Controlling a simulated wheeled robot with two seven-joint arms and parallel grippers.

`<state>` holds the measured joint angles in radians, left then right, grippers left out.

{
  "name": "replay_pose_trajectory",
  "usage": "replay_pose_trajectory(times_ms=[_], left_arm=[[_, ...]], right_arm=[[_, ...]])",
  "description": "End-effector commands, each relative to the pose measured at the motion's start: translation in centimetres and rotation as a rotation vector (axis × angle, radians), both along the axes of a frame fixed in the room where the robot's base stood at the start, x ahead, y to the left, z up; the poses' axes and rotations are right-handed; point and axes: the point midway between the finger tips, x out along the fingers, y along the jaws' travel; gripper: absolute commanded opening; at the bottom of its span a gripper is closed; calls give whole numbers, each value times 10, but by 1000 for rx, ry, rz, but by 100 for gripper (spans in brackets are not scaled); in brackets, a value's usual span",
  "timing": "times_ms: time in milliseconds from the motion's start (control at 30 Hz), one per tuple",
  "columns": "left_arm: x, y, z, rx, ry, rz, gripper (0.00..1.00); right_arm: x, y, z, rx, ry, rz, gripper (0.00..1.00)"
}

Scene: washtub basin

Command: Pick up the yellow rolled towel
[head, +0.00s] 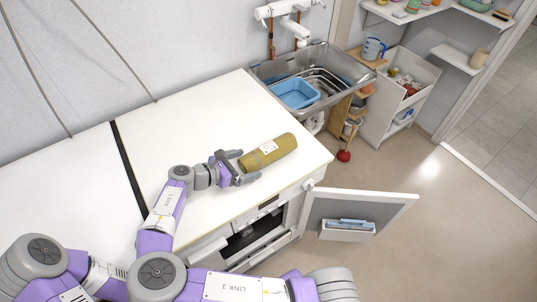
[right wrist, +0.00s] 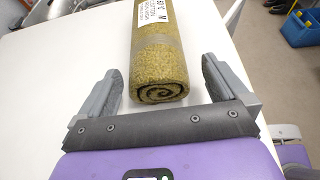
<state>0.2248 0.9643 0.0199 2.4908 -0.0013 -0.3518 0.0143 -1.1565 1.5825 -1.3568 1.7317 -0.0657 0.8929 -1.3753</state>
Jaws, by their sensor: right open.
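The yellow rolled towel (head: 268,152) lies on the white counter (head: 190,105) near its right end, with a white label on its side. In the right wrist view the towel (right wrist: 160,60) shows its spiral end facing me. My right gripper (head: 238,166) is open at the near end of the towel. In the right wrist view its two fingers (right wrist: 160,85) stand apart on either side of the towel's end, with gaps on both sides. My left gripper is not in view.
A metal sink (head: 330,62) with a blue basin (head: 295,92) stands beyond the counter's right end. An open cabinet door (head: 360,210) sticks out below the counter front. The counter to the left is clear.

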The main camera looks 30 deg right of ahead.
Motion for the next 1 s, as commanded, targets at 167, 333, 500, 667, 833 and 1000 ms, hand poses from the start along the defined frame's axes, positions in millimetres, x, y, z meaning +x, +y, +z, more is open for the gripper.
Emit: replay_pose_trajectory(times_ms=[167,333,500,667,833,1000], left_arm=[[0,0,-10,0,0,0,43],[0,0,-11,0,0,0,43],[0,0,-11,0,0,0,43],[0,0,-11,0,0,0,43],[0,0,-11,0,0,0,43],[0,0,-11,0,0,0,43]], right_arm=[[2,-27,-12,-2,0,-4,100],[4,-35,-14,-1,0,1,100],[4,-35,-14,0,0,1,100],[4,-35,-14,0,0,1,77],[4,-35,-14,0,0,1,52],[4,-35,-13,-1,-1,2,52]])
